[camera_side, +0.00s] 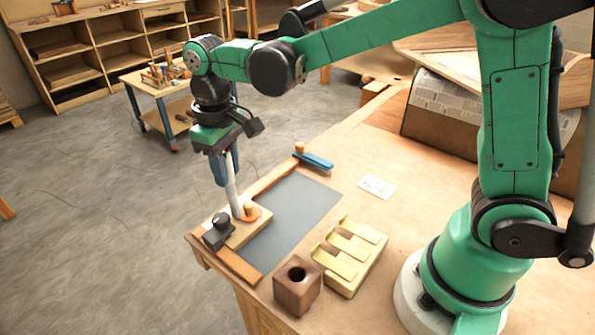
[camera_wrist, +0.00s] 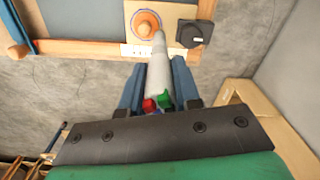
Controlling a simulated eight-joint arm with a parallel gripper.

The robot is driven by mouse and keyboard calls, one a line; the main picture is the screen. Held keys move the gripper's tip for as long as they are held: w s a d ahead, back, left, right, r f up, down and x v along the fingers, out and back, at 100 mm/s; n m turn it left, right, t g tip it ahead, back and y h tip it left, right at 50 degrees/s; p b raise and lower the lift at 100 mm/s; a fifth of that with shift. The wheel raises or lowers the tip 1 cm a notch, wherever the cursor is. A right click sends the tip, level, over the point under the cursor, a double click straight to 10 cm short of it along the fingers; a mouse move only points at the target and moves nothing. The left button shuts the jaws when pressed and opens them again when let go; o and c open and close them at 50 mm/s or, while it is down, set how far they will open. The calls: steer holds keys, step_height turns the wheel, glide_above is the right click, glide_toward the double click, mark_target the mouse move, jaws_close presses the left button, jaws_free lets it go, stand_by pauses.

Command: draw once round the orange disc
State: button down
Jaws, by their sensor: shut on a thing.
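The orange disc (camera_side: 251,210) sits on a light wooden board (camera_side: 238,234) at the near left corner of the bench. It also shows near the top of the wrist view (camera_wrist: 145,22), with an orange knob in its middle. A thin blue line curves around it on the board there; the pen hides part, so I cannot tell if it closes. My gripper (camera_side: 226,170) is shut on a pale grey pen (camera_side: 232,192), tilted slightly, tip down beside the disc. In the wrist view the pen (camera_wrist: 159,70) runs between the blue fingers. Whether the tip touches the board is unclear.
A black clamp knob (camera_side: 217,231) stands at the board's left end. A dark grey mat (camera_side: 290,215) lies beside the board. A brown block with a hole (camera_side: 297,287) and a yellow slotted rack (camera_side: 350,255) stand in front. A blue tool (camera_side: 316,161) and white card (camera_side: 377,187) lie behind.

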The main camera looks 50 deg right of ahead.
mark_target(226, 153)
steer(key=shift+s+a, duration=0.15)
steer(key=shift+s, duration=0.35)
stand_by(0.6)
steer(key=shift+r, duration=3)
